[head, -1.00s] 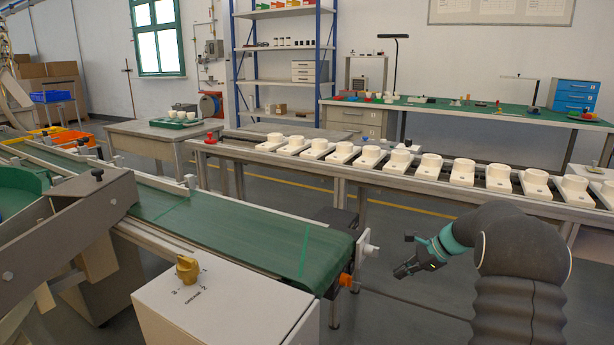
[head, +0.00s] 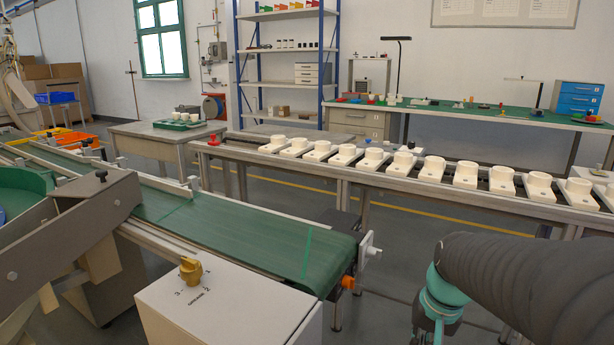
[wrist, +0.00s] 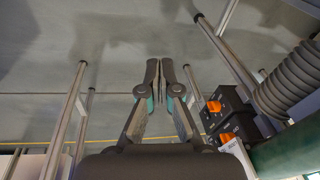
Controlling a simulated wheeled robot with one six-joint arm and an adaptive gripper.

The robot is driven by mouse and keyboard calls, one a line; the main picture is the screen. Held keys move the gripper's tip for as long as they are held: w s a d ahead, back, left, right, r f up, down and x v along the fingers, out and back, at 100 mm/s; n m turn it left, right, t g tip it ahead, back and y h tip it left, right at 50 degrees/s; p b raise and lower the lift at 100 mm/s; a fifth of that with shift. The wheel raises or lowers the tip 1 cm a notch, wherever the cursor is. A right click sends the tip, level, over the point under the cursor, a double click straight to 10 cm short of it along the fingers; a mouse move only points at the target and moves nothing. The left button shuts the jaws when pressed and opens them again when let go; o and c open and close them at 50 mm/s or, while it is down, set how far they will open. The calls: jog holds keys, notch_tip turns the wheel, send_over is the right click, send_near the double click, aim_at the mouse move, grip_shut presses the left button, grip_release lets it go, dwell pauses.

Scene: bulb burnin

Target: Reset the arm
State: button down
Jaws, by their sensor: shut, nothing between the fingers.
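My arm (head: 530,275), in a dark ribbed sleeve with teal joints, reaches into the lower right of the head view. Its wrist end hangs down past the right of the conveyor's end, and the fingertips are cut off by the bottom edge there. In the wrist view my gripper (wrist: 160,75) is shut with its two dark fingers together. Nothing is between them, and grey floor shows behind them.
The green conveyor (head: 245,235) ends left of my arm, beside a white control box (head: 230,305) with a yellow knob. A rail table (head: 345,178) with several white sockets stands beyond. The wrist view shows metal legs (wrist: 66,120) and black boxes with orange knobs (wrist: 214,106).

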jog(key=s+a+r+n+t, duration=0.1)
jog(key=s+a+r, duration=0.1)
jog(key=s, duration=0.4)
jog(key=s+a+r+n+t+h, duration=0.1)
jog(key=s+a+r+n+t, duration=0.1)
jog(key=s, duration=0.4)
jog(key=shift+s+a+r+n+t, duration=0.25)
jog(key=shift+a+r, duration=0.2)
jog(key=shift+r, duration=0.35)
jog(key=shift+a, duration=0.15)
